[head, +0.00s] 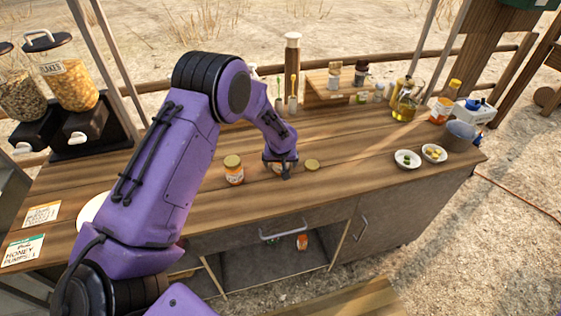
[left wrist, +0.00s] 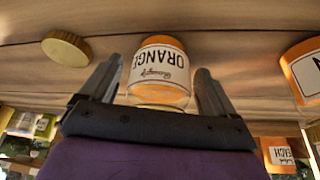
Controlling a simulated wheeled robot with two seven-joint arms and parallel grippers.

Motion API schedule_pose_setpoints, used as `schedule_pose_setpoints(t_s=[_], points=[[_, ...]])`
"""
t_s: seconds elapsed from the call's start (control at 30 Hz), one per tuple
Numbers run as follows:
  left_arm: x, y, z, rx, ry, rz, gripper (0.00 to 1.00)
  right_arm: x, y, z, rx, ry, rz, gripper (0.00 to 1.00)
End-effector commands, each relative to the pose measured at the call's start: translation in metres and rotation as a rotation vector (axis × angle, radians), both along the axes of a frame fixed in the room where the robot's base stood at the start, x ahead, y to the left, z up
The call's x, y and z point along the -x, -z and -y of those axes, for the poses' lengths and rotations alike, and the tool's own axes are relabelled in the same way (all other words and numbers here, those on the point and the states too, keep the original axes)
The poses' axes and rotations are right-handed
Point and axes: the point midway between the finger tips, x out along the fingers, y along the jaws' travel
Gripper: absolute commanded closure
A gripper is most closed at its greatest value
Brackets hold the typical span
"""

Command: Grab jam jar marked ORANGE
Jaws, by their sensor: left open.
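The jar marked ORANGE (left wrist: 160,72) shows upside down in the left wrist view, with a white label and orange contents. It is between the two fingers of my left gripper (left wrist: 157,88), which is open with a gap on either side of the jar. In the head view my left gripper (head: 284,170) points down at the counter and hides most of this jar (head: 276,168). A second jar with a gold lid (head: 234,170) stands to the left, and its label is cut off in the left wrist view (left wrist: 305,72). My right gripper is not in view.
A round gold lid (head: 312,165) lies just right of the gripper on the wooden counter (head: 350,165). Two white bowls (head: 407,159) and an oil jug (head: 404,105) are farther right. A wooden stand (head: 330,90) with small jars is behind. The counter's front edge is close.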

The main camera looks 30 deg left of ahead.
Motion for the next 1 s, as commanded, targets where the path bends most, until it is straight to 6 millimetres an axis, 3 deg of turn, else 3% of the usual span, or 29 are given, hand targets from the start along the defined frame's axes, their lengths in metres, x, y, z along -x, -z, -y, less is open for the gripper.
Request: schedule_pose_setpoints(t_s=[0.07, 0.27, 0.3, 0.67, 0.8, 1.0], points=[[0.0, 0.0, 0.0, 0.0, 0.0, 0.0, 0.11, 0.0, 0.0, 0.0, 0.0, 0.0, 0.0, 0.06], [0.0, 0.0, 0.0, 0.001, 0.0, -0.001, 0.76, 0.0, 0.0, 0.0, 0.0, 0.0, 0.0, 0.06], [0.0, 0.0, 0.0, 0.001, 0.0, 0.001, 0.79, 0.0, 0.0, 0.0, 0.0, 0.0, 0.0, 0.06], [-0.001, -0.011, 0.0, 0.0, 0.0, 0.002, 0.79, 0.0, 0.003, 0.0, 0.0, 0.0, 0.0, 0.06], [0.002, -0.037, 0.004, 0.0, 0.003, 0.004, 0.79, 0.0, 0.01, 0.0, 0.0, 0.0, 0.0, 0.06], [0.041, -0.092, 0.032, -0.003, 0.004, 0.005, 0.79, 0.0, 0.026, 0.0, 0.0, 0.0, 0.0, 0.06]])
